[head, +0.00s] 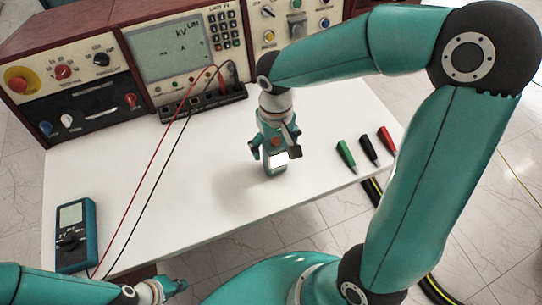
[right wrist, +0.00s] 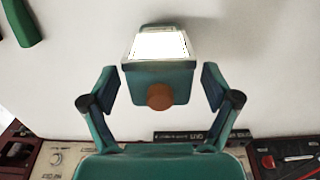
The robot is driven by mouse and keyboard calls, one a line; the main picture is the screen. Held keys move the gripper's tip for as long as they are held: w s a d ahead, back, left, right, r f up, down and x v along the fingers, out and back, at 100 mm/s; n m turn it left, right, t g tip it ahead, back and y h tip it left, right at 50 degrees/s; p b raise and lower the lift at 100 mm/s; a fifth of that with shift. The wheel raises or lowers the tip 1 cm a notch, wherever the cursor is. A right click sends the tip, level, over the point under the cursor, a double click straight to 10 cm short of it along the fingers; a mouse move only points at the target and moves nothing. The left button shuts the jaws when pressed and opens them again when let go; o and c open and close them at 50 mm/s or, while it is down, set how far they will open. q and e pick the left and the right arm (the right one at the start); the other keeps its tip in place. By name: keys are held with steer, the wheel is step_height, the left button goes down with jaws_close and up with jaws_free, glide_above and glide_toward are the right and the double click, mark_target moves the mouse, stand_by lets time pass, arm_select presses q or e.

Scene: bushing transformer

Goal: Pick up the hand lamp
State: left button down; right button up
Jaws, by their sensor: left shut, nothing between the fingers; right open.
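The hand lamp (head: 277,169) is a small teal body with a bright white face and an orange-brown knob. It is on the white tabletop (head: 215,205), partly hidden by my right gripper. My right gripper (head: 273,150) is open over the lamp. In the right wrist view the lamp (right wrist: 160,75) sits between the two spread fingers of the right gripper (right wrist: 160,86), with a gap visible on each side. My left gripper (head: 170,288) is shut and empty, low at the bottom left, by the table's front edge.
A teal multimeter (head: 76,235) lies at the table's left, with red and black leads running to the instrument console (head: 185,50) behind. Green, black and red clips (head: 368,149) lie right of the lamp. The front middle of the table is clear.

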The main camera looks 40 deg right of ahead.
steer(key=shift+f, duration=0.7)
steer(key=c, duration=1.4)
steer(key=shift+r, duration=0.1)
